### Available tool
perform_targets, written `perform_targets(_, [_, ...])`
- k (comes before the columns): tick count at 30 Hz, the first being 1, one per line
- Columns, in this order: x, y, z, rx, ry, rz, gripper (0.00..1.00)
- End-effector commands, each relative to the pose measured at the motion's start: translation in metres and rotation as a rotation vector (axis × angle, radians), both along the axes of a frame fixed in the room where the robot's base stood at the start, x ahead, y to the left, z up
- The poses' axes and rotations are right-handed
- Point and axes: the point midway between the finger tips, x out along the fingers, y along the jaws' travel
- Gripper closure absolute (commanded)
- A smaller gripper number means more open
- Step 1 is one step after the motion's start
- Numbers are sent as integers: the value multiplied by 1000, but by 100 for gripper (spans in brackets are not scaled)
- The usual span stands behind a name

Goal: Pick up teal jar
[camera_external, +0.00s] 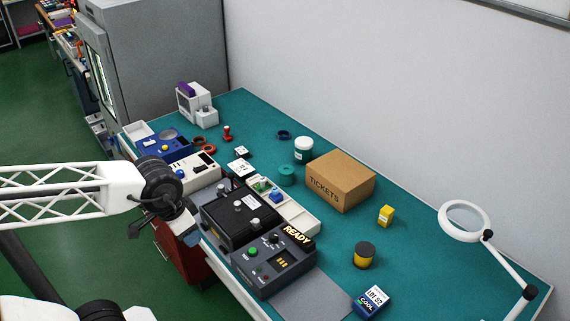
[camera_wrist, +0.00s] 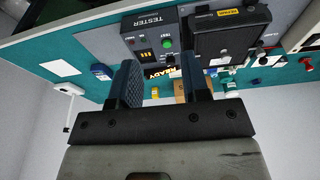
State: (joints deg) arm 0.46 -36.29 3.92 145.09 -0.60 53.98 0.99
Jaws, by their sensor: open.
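The teal jar (camera_external: 287,175) is a short teal cylinder standing on the teal bench mat in the external view, left of the cardboard box and behind the black tester unit. I cannot clearly pick it out in the wrist view. My gripper (camera_external: 188,232) is at the near left edge of the bench, well apart from the jar, with the tester between them. In the wrist view my gripper (camera_wrist: 163,75) shows two dark fingers spread apart with nothing held between them.
A magnifier lamp (camera_external: 441,221) stands far right.

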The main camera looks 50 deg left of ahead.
Motion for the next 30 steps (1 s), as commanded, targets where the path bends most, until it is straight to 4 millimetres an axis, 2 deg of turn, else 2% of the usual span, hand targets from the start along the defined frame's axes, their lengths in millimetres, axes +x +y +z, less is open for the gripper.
perform_targets(14, [0,0,0,0,0,0,56])
perform_targets(25, [0,0,0,0,0,0,0])
perform_targets(30, [0,0,0,0,0,0,0])
